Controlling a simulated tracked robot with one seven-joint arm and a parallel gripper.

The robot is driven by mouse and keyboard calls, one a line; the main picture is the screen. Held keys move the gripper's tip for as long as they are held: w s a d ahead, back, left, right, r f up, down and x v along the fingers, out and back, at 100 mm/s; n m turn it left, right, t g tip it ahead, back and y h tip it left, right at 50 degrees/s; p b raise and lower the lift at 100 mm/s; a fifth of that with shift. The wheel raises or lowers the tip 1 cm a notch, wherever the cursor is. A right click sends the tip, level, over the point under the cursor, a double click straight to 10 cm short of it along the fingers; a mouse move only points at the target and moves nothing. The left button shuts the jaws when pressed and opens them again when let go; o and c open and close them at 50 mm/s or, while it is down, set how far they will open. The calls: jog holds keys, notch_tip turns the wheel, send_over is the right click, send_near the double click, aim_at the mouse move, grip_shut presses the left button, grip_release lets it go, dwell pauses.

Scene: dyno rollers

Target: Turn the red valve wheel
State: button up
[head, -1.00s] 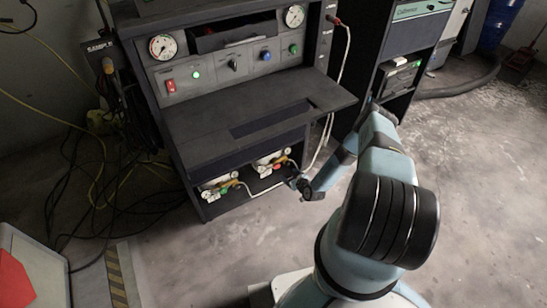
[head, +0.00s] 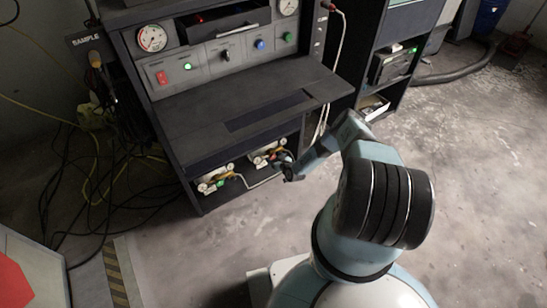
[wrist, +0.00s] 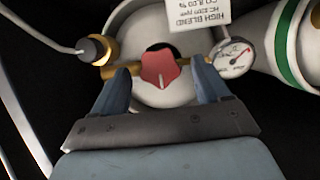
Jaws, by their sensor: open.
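The red valve wheel (wrist: 160,70) shows in the wrist view, in front of a pale gas cylinder (wrist: 165,93) with brass fittings. My gripper (wrist: 160,82) is open, with one blue finger on each side of the wheel and a visible gap to it on both sides. I cannot tell how far the fingertips reach in depth. In the head view my gripper (head: 286,170) is at the right part of the cabinet's lower shelf, by the right-hand cylinder (head: 262,156). The wheel itself is too small and covered to make out there.
A second cylinder (head: 213,179) lies on the shelf to the left. A gauge (wrist: 233,58) and a white label (wrist: 200,12) are close to the wheel. A thin hose (head: 262,183) runs along the shelf front. The cabinet's worktop (head: 235,110) juts out above.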

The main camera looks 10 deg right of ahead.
jog(key=shift+x, duration=1.2)
jog(key=shift+c, duration=0.3)
jog(key=c, duration=0.9)
